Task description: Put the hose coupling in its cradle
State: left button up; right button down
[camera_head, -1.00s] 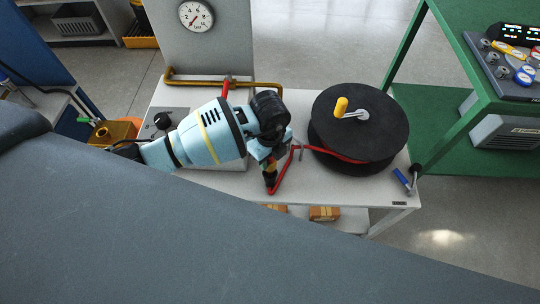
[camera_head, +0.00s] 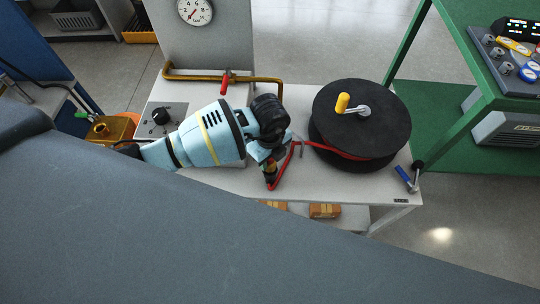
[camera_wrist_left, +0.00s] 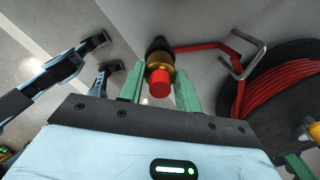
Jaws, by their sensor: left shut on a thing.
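My left gripper (camera_wrist_left: 163,90) has its green fingers shut on the hose coupling (camera_wrist_left: 158,62), a brass piece with a red end and a black collar. In the head view the coupling (camera_head: 270,170) is partly hidden by the gripper, near the front edge of the table. The red hose runs from it to the reel. A bent grey metal bracket with prongs (camera_wrist_left: 241,62) stands beside the coupling, apart from it; it may be the cradle, but I cannot tell for sure. My right gripper is not in the head view.
A black hose reel (camera_head: 362,118) with a yellow crank knob fills the table's right half. A blue-handled tool (camera_head: 404,176) lies at the right edge. A yellow pipe with a red valve handle (camera_head: 225,82) runs along the back. The white tabletop (camera_head: 335,185) is bare in front of the reel.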

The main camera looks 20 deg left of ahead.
pick_arm(q)
jog(key=shift+f, duration=0.45)
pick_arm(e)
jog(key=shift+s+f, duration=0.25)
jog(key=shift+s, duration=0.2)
pick_arm(q)
jog(key=o, duration=1.1)
jog(key=shift+o, duration=0.7)
jog(key=o, duration=0.4)
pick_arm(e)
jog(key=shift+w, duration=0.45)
